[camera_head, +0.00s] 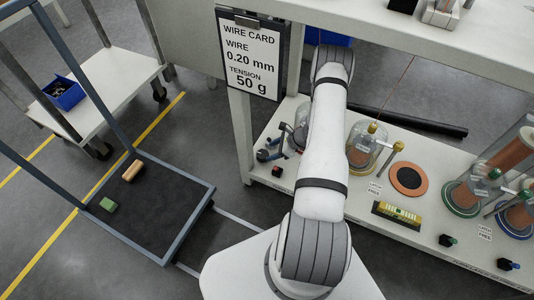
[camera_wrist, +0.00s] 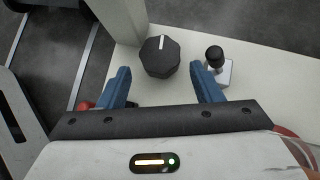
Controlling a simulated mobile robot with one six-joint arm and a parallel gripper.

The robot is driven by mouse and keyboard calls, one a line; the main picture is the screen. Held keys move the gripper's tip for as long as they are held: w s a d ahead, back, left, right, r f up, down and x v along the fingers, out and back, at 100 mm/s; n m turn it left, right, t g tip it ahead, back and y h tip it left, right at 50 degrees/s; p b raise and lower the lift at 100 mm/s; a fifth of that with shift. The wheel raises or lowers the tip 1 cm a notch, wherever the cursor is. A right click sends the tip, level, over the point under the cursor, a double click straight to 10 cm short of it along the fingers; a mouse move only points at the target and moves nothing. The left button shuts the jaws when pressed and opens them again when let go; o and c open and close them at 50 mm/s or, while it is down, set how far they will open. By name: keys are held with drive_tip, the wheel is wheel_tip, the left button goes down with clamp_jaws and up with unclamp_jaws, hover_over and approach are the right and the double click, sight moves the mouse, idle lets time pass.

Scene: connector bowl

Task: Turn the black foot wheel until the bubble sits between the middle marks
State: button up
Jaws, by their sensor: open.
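The black foot wheel (camera_wrist: 160,58) is a faceted knob with a white line on top, near the edge of the pale bench in the wrist view. My gripper (camera_wrist: 160,70) is open, its blue fingers either side of the wheel's near part in the picture, with visible gaps on both sides. I cannot tell how far above the wheel the fingertips are. In the head view my gripper (camera_head: 265,149) is over the left end of the bench; I cannot make out the wheel there. A yellow-green level vial (camera_head: 397,214) lies at the bench front; its bubble is too small to place.
A small black-knobbed lever (camera_wrist: 215,62) stands close right of my right finger. A bench post (camera_wrist: 122,20) rises left of the wheel. A glass-domed spool (camera_head: 366,146), an orange disc (camera_head: 409,179) and larger spools (camera_head: 485,180) stand further right.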

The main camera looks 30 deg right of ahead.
sight(265, 154)
drive_tip(key=b+x, duration=0.1)
drive_tip(key=x, duration=0.4)
drive_tip(key=shift+d+f, duration=0.1)
drive_tip(key=c, duration=0.7)
drive_tip(key=shift+m, duration=0.3)
drive_tip(key=shift+m+t+h, duration=0.4)
drive_tip(key=shift+m+t, duration=0.1)
